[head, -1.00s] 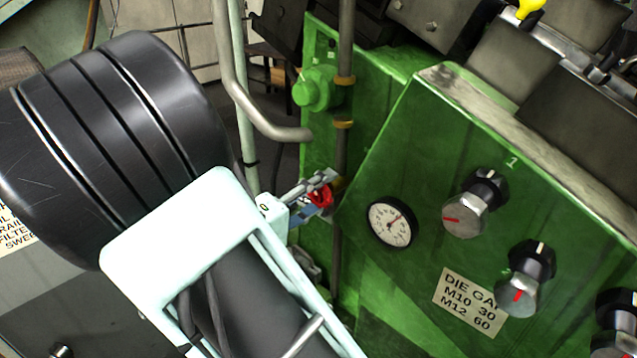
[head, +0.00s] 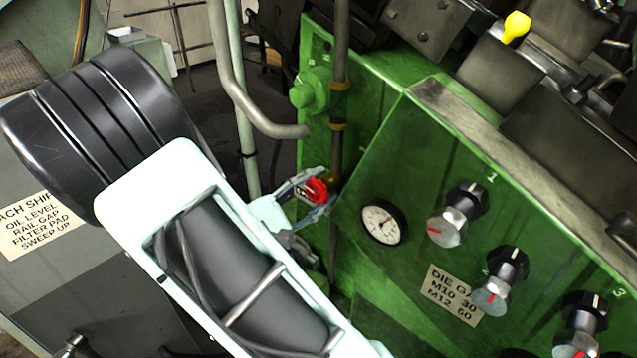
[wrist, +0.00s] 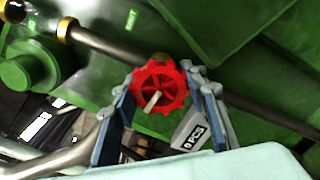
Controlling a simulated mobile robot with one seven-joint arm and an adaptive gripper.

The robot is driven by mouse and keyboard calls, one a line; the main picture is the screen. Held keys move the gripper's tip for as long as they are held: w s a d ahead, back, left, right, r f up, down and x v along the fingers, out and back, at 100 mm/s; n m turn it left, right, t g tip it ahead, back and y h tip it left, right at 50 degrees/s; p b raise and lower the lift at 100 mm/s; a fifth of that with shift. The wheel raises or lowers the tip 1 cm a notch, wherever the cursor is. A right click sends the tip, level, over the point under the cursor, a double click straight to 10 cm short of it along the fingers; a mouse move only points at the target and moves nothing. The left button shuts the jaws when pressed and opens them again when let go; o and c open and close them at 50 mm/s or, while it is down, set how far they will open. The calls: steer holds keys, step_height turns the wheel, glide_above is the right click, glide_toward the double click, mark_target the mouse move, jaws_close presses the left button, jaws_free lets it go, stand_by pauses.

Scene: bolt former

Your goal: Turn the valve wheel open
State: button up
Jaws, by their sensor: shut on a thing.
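The red valve wheel (head: 315,190) sits on the thin vertical pipe (head: 337,150) beside the green machine. In the wrist view the wheel (wrist: 159,88) faces the camera, with its spokes and a pale stem end at its centre. My gripper (head: 308,192) has one finger on each side of the wheel. In the wrist view the fingers of my gripper (wrist: 162,92) close on the left and right of its rim. My arm hides part of the area below.
A pressure gauge (head: 383,222) and several black-and-silver knobs (head: 457,213) are on the green panel to the right. A bent grey pipe (head: 245,105) stands left of the wheel. A green round fitting (head: 312,90) sits above it.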

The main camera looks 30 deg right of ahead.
steer(key=shift+n, duration=0.5)
steer(key=o, duration=0.9)
steer(key=v, duration=1.2)
